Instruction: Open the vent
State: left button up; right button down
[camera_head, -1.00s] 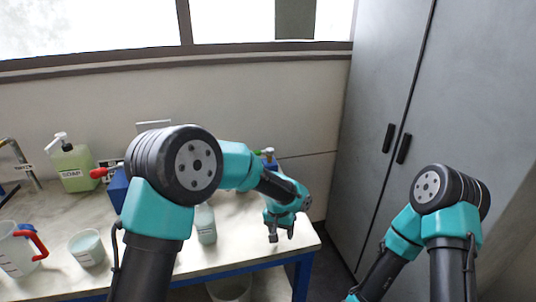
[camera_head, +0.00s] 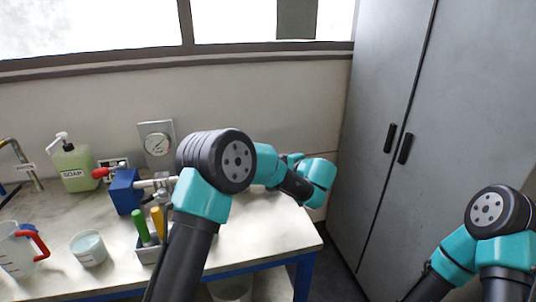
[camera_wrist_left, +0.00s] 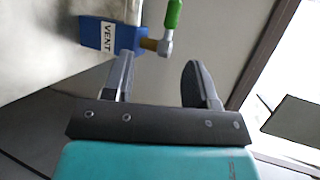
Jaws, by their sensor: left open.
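The vent is a blue block (camera_wrist_left: 97,32) with a white "VENT" label, a brass stem (camera_wrist_left: 149,44) and a lever with a green grip (camera_wrist_left: 173,14), at the top of the left wrist view. My left gripper (camera_wrist_left: 162,68) is open and empty. Its two fingers point toward the vent, with the lever's grey hub just beyond the gap between them, apart from both. In the head view the vent is hidden behind my left arm, and the left fingertips do not show. My right gripper is out of view; only part of that arm shows at the lower right.
Another blue block (camera_head: 124,191) with a red handle (camera_head: 101,173) stands on the bench, near a wall gauge (camera_head: 157,144). A soap bottle (camera_head: 73,167), a jug (camera_head: 18,250), a cup (camera_head: 88,248) and green- and yellow-handled tools (camera_head: 141,227) stand at left. The bench's right front is clear.

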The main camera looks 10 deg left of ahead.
pick_arm(q)
jog(key=shift+w+d+r+t, duration=0.3)
jog(key=shift+r+t, duration=0.2)
jog(key=shift+r, duration=0.1)
jog(key=x, duration=1.7)
jog(key=shift+w+a+r, duration=0.1)
jog(key=shift+a, duration=0.1)
grip_shut()
